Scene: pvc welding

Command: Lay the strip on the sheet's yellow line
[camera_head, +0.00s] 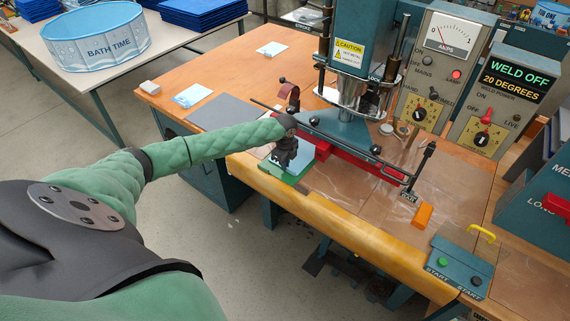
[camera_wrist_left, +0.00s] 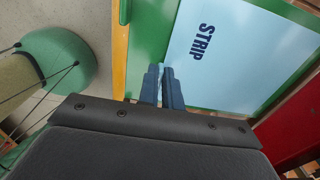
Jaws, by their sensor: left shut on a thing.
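My left gripper (camera_head: 284,158) reaches over a green tray (camera_head: 291,174) at the front left of the press. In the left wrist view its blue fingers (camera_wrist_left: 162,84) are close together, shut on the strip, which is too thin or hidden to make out. The tray's green rim (camera_wrist_left: 152,36) surrounds a pale blue floor (camera_wrist_left: 240,50) marked STRIP. The fingertips are over the rim near that floor. I cannot make out the sheet or its yellow line for certain. My right gripper is not in view.
The press (camera_head: 351,95) and its red bar (camera_head: 372,166) stand just right of the tray. An orange block (camera_head: 422,215) and a start-button box (camera_head: 459,264) are farther right. Papers (camera_head: 192,95) lie on the wooden bench at the left.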

